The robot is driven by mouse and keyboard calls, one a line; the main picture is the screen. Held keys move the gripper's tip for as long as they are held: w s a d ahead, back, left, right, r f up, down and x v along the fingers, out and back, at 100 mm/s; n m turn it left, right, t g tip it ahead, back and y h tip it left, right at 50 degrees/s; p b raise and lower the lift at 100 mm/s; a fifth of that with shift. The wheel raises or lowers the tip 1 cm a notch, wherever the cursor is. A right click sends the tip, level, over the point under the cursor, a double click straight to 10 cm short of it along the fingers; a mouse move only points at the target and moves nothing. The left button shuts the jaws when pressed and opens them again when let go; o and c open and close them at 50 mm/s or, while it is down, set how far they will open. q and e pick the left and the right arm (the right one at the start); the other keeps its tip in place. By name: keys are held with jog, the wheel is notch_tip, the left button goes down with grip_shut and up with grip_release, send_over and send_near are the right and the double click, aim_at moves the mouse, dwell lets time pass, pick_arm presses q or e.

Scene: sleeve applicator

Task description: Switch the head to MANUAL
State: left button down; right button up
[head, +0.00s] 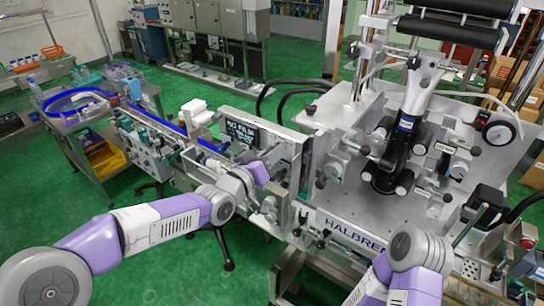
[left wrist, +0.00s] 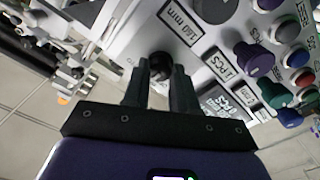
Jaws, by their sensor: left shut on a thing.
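In the left wrist view a black knob (left wrist: 160,66) stands out from a light grey control panel (left wrist: 205,45). My left gripper (left wrist: 160,72) has its two dark fingers closed on this knob, one on each side. The fingers hide part of the knob, and the lettering around it is too covered and small to read, so its setting cannot be told. In the head view my left arm reaches in to the machine's left part, where its fingertips and the knob cannot be made out. My right arm shows at the lower right of the head view, with its gripper out of sight.
In the head view a dark display (head: 241,133) and the machine's black central head (head: 390,160) stand close by.

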pick_arm(q)
jog(key=shift+n, duration=0.6)
jog(key=c, duration=0.9)
grip_release()
jog(key=shift+v, duration=3.8)
